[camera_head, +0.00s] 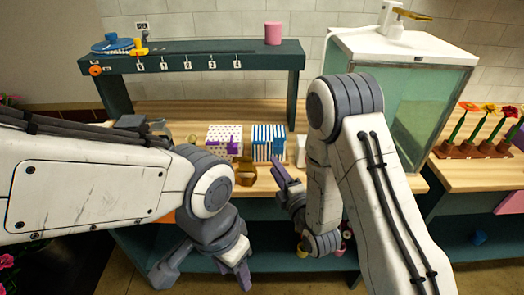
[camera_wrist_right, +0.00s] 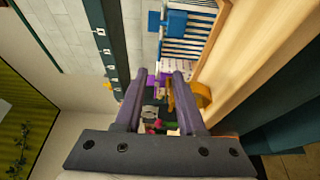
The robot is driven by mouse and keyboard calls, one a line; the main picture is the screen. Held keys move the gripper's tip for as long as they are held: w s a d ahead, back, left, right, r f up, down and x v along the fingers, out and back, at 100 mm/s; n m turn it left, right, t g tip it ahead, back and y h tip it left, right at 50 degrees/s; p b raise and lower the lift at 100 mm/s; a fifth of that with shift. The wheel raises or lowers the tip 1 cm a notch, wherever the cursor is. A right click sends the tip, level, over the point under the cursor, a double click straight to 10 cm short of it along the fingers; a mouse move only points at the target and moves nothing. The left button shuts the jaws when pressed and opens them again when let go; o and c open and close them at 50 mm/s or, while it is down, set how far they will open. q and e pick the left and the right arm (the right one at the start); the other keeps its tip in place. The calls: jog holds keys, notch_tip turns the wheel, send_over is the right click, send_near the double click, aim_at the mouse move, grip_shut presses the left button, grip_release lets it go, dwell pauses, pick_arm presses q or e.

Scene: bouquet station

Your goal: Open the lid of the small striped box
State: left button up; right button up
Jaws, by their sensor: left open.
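The small striped box (camera_head: 268,143), blue and white, stands on the wooden worktop in the middle of the head view. It also shows at the top of the right wrist view (camera_wrist_right: 190,38), with a blue part on its side. Its lid looks shut, though it is small in the picture. My right gripper (camera_head: 283,186) is just in front of the box and a little right, apart from it. In the right wrist view its two purple fingers (camera_wrist_right: 158,80) are apart with nothing clearly held. My left gripper (camera_head: 204,273) is open and empty, low in front of the worktop.
A white dotted box with purple parts (camera_head: 222,136) stands left of the striped box. A golden-brown object (camera_head: 246,173) lies in front, near the worktop edge. A dark green rack (camera_head: 200,62) spans behind. A glass tank (camera_head: 415,105) stands at the right.

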aim_at(260, 144)
jog(key=shift+f+b+x, duration=0.25)
jog(key=shift+b+x, duration=0.95)
jog(key=shift+b, duration=2.7)
jog(key=x, duration=0.2)
jog(key=p+x, duration=0.1)
jog(key=x, duration=0.1)
jog(key=p+x, duration=0.1)
jog(key=x, duration=0.1)
jog(key=shift+w+a+r, duration=0.15)
jog(key=shift+w+r, duration=0.2)
jog(key=shift+w+a+f, duration=0.1)
jog(key=shift+w+a, duration=0.1)
jog(key=shift+w, duration=0.35)
grip_shut()
